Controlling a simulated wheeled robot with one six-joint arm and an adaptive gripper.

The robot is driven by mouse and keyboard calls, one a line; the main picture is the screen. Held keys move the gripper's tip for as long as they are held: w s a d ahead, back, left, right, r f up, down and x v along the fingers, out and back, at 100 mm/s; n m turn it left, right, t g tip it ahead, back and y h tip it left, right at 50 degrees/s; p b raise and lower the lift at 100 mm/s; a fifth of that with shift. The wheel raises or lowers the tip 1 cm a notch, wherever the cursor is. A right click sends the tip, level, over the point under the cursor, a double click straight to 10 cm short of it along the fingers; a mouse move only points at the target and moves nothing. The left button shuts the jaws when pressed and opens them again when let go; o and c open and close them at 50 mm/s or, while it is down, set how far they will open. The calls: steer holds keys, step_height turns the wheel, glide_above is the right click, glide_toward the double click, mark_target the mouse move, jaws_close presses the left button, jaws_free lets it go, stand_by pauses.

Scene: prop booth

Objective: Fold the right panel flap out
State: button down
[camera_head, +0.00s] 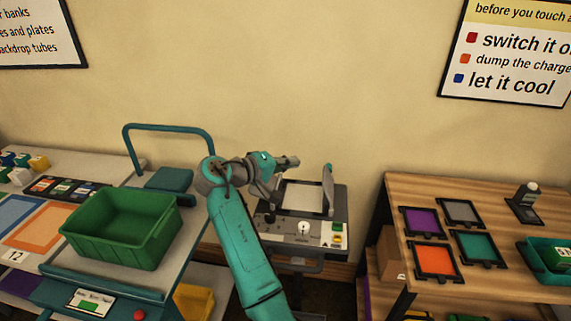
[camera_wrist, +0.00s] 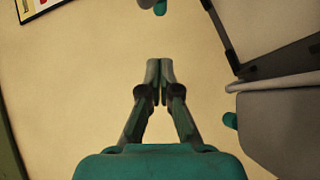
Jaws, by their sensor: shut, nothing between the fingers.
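A grey panel unit (camera_head: 341,212) stands on a low stand in the middle of the head view, with a pale face framed in dark grey. Its right panel flap (camera_head: 328,190) stands roughly upright at the right side of that face, with a small teal tip on top. My gripper (camera_head: 292,162) is shut and empty, above and to the left of the right flap and apart from it. The wrist view shows the closed fingers (camera_wrist: 160,70) against the bare wall. Grey parts with teal tips lie at its right edge. My arm hides the unit's left side.
A green bin (camera_head: 125,228) sits on a teal-railed cart at left. The unit's front has a white knob (camera_head: 304,228) and buttons. Wall space above is free.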

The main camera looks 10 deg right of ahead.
mark_target(328, 180)
steer(key=x, duration=0.5)
steer(key=d, duration=0.1)
steer(key=d+f, duration=0.1)
steer(key=shift+s+d+f, duration=0.1)
steer(key=shift+s+d, duration=0.2)
steer(key=shift+s, duration=0.05)
steer(key=shift+s+d+f, duration=0.15)
steer(key=shift+d, duration=0.3)
